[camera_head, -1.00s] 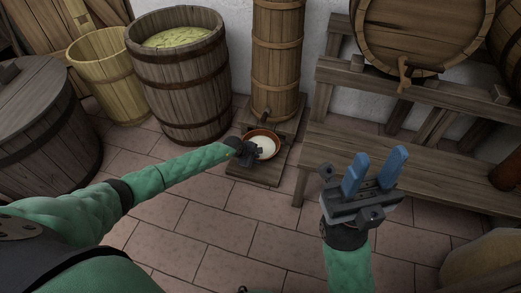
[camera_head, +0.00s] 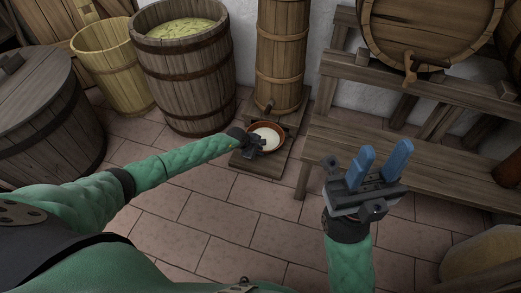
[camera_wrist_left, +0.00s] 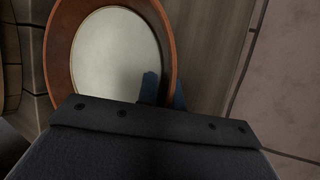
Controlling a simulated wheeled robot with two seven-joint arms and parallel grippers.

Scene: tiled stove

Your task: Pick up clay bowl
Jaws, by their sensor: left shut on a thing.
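The clay bowl (camera_head: 280,147) is reddish brown with a pale white inside. It sits at the wooden board below the tall narrow wooden vessel's spout in the head view. The bowl's rim (camera_wrist_left: 168,50) also shows large in the left wrist view. My left gripper (camera_head: 259,142) is at the bowl's near left side, shut on its rim; one blue finger (camera_wrist_left: 150,88) shows inside the bowl and the other is mostly hidden outside it. My right gripper (camera_head: 376,170) is open and empty, its two blue fingers apart, in front of the bench.
The wooden board (camera_head: 262,167) lies on the tiled floor. The tall vessel (camera_head: 281,60) stands just behind the bowl. A large tub (camera_head: 185,85) is to the left, a wooden bench (camera_head: 400,165) with a barrel (camera_head: 425,30) to the right. The floor in front is clear.

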